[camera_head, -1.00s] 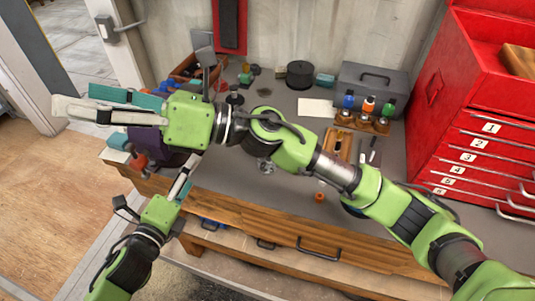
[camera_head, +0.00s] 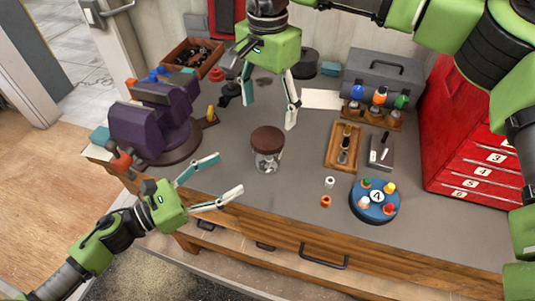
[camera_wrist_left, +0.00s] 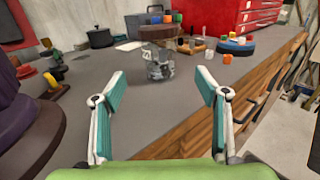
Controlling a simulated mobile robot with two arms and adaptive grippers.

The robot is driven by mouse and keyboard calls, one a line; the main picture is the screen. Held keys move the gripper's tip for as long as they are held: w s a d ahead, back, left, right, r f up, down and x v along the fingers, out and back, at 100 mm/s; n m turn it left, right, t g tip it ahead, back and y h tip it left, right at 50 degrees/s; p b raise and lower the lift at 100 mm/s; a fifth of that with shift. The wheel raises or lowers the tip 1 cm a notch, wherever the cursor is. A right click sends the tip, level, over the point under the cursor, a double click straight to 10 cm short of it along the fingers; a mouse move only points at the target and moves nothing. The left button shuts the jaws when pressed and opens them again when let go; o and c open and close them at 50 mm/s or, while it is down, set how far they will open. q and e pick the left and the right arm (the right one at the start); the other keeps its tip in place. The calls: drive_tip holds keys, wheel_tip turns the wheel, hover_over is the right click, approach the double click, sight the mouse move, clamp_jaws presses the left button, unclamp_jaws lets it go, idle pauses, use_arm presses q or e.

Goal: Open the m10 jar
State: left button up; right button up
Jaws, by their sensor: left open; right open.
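A clear glass jar with a brown lid (camera_head: 267,145) stands upright on the grey workbench, in the middle of the head view. The lid is on it, and metallic pieces show through the glass. The jar also shows ahead in the left wrist view (camera_wrist_left: 158,66). Any m10 label is not readable. My left gripper (camera_head: 230,172) is open and empty, to the left of and in front of the jar, apart from it. My right gripper (camera_head: 268,112) is open, pointing down above and behind the jar, with its fingers apart from the lid.
A purple vise (camera_head: 150,120) stands left of the jar. A blue round holder (camera_head: 374,213), a white ring (camera_head: 330,182), an orange ring (camera_head: 326,201) and a wooden tray (camera_head: 332,158) lie to the right. A red drawer cabinet (camera_head: 460,150) bounds the right side.

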sight(256, 157)
use_arm(q)
drive_tip(key=x, duration=1.2)
drive_tip(key=shift+w+d, duration=0.2)
drive_tip(key=shift+d, duration=0.15)
